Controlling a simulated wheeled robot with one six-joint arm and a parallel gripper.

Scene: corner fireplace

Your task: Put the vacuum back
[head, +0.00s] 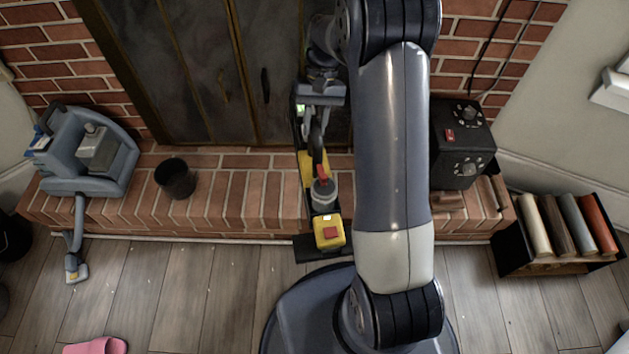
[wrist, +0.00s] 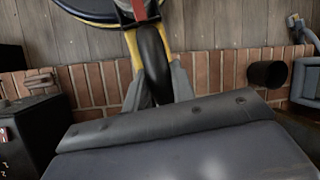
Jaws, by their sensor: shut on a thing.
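The vacuum (head: 330,232) is yellow and black with a grey, red-topped part in its middle. It is in front of the fireplace, across the brick hearth's front edge. Its flat black end shows low, over the floor; I cannot tell whether it touches. My gripper (head: 318,125) is shut on its black handle, at the upper end in the head view. In the wrist view the grey fingers of my gripper (wrist: 160,92) stand on either side of the black handle (wrist: 154,62), with yellow frame parts beside it. The vacuum's far end is cut off there.
A blue-grey machine with a hose (head: 120,165) sits on the hearth at left, near a black bucket (head: 175,178). A black box with knobs (head: 462,145) stands at right. A rack of coloured rolls (head: 560,265) and pink slipper (head: 97,346) are on the floor. The left floor is mostly clear.

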